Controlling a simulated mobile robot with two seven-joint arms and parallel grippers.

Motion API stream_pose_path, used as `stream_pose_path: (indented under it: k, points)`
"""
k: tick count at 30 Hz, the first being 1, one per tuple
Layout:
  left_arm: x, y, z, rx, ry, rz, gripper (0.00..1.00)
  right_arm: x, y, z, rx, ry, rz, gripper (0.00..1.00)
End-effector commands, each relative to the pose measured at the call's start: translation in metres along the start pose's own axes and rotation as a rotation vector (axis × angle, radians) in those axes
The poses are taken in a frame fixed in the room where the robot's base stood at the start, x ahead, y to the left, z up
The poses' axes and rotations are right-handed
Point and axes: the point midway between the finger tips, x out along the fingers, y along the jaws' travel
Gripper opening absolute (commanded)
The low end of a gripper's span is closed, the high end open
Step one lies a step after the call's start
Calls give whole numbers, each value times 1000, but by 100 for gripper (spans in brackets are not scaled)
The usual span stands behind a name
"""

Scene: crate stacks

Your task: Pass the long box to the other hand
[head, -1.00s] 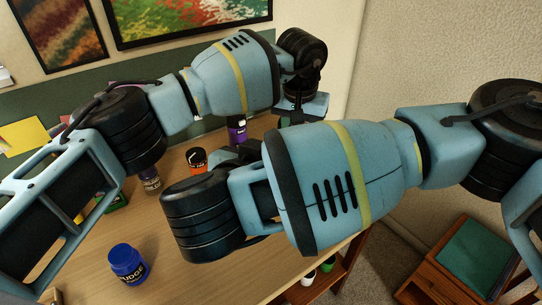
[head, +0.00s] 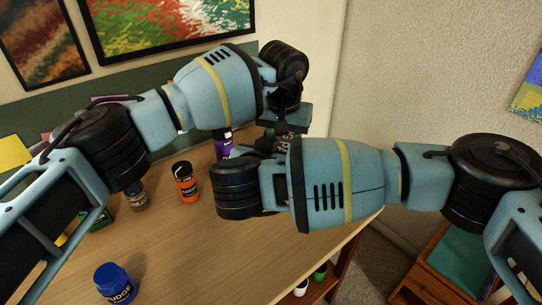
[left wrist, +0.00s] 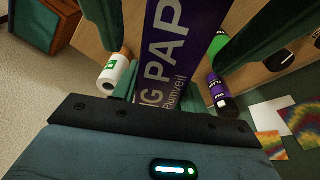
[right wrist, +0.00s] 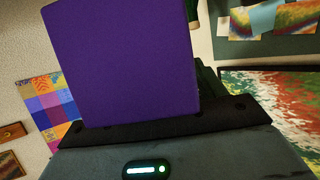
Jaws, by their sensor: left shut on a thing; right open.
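The long box (left wrist: 165,55) is purple with large pale lettering and runs away between the fingers of my left gripper (left wrist: 170,40), which is shut on it. In the right wrist view a plain purple face of the box (right wrist: 120,65) stands close in front of my right gripper's palm and covers most of its fingers. A bit of green finger shows beside the box's right edge. My right gripper (head: 262,148) is open, with the box at its jaws. In the head view the two grippers are close together, and the box is mostly hidden by the arms.
The wooden table holds an orange jar (head: 185,182), a blue jar (head: 115,284), a purple bottle (head: 222,145) and other small containers at the left. A white bottle (left wrist: 114,75) shows in the left wrist view. Bare tabletop lies at the front middle. A small wooden cabinet (head: 445,270) stands right.

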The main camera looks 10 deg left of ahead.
Motion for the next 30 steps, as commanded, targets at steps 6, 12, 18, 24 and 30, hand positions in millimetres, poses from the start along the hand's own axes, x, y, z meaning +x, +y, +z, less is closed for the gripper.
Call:
stream_pose_path:
  k: [6, 12, 18, 24, 30]
  points:
    - [-1, 0, 0, 0, 1, 0, 16, 5, 0, 0, -1, 0, 0, 69]
    - [-1, 0, 0, 0, 1, 0, 16, 5, 0, 0, 0, 0, 0, 65]
    - [-1, 0, 0, 0, 1, 0, 16, 4, 0, 0, 0, 0, 0, 39]
    - [-1, 0, 0, 0, 1, 0, 46, 4, 0, -1, 0, 1, 0, 16]
    - [-1, 0, 0, 0, 1, 0, 69, 4, 0, -1, 0, 1, -1, 16]
